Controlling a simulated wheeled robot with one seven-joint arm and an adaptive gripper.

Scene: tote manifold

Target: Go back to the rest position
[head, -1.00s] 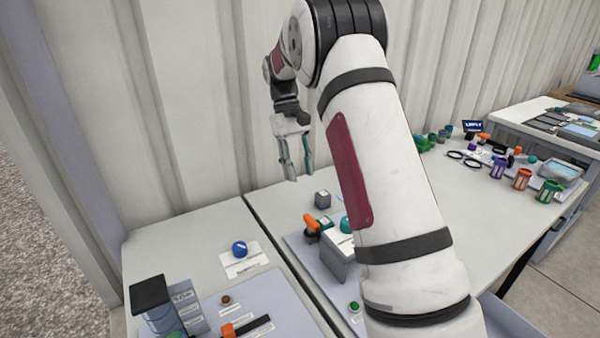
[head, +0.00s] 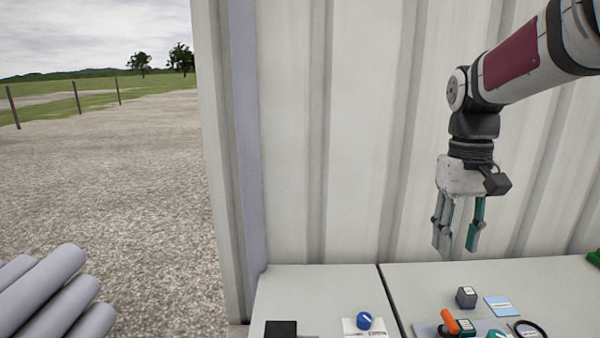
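My gripper (head: 458,250) hangs above the right-hand table (head: 420,282) in the head view, its fingers pointing down in front of the corrugated wall. The fingers are apart, and nothing shows between them. The tips are above the tabletop, up and to the left of a small grey block (head: 466,297). My arm comes in from the upper right.
On the right-hand table are a blue card (head: 502,307), an orange-handled item (head: 450,322) and a black ring (head: 530,330). The left table (head: 300,290) holds a blue knob (head: 364,320) and a black box (head: 281,329). Grey pipes (head: 45,290) lie outside at left. The wall (head: 350,130) stands behind.

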